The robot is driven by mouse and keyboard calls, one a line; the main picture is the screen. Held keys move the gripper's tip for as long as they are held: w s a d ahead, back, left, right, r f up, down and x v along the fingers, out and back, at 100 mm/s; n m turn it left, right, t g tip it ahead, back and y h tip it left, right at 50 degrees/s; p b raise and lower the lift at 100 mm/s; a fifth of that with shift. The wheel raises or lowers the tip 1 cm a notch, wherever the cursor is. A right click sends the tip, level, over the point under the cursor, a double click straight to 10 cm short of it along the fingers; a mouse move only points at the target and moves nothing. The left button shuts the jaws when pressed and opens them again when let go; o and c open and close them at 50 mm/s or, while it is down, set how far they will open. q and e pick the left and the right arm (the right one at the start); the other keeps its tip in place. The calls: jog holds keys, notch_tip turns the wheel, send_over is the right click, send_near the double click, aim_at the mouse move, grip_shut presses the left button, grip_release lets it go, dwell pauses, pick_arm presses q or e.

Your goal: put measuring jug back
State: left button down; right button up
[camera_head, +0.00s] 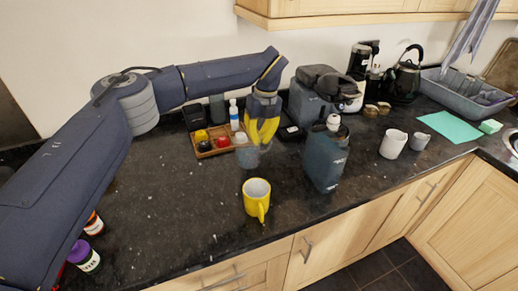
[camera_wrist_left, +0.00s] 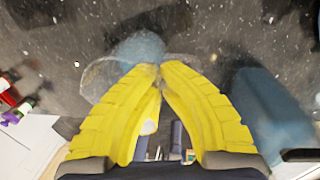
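The measuring jug (camera_head: 248,157) is a clear, bluish see-through vessel just under my left gripper in the head view. In the left wrist view the jug (camera_wrist_left: 104,76) shows beyond the fingertips, its outline faint against the dark worktop. My left gripper (camera_head: 260,143) has yellow fingers pointing down. In the left wrist view its fingertips (camera_wrist_left: 156,76) come together at the jug's near edge, with part of the jug hidden behind them. I cannot tell whether the jug's base touches the worktop. My right gripper is in neither view.
A yellow mug (camera_head: 257,196) stands near the front edge. A tall blue-grey container (camera_head: 326,158) stands right of the jug. A wooden tray (camera_head: 203,153) with small jars is behind left. Two cups (camera_head: 393,145) (camera_head: 420,141) stand farther right. Worktop left of the mug is clear.

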pick_arm(q)
jog(key=shift+f, duration=2.15)
jog(key=shift+f, duration=0.1)
jog(key=c, duration=1.6)
grip_release()
notch_tip(320, 180, up, 12)
jog(key=d, duration=0.1)
jog(key=shift+w+d, duration=0.2)
jog(key=shift+w, duration=0.05)
